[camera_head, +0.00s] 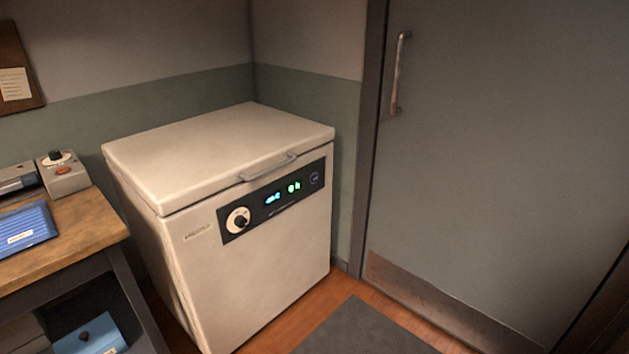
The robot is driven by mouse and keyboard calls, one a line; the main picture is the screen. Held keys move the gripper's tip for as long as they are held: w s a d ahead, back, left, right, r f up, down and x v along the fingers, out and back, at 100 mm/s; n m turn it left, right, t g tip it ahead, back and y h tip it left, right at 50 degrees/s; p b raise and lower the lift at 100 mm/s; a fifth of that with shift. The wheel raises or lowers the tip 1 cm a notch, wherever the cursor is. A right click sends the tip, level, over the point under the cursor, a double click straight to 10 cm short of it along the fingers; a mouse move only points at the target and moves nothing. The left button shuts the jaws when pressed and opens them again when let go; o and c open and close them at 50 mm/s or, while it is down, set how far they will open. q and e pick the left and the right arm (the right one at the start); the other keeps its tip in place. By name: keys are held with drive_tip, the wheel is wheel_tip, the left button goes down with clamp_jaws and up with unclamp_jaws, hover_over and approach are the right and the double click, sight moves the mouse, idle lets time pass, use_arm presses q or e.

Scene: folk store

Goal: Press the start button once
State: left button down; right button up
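A cream chest-shaped appliance (262,275) stands in the corner with its lid shut. Its dark front panel (258,222) has a white dial with a black knob (239,221) at the left and lit blue and green displays (283,192) in the middle. A small round dark button (315,179) is at the panel's right end; its label is too small to read. I cannot tell which button is the start button. Neither of my grippers is in view.
A wooden bench (85,235) with a blue case (25,228) stands at the left, with a blue box (90,335) below it. A closed grey door (500,150) is at the right. A dark mat (362,330) lies on the floor in front.

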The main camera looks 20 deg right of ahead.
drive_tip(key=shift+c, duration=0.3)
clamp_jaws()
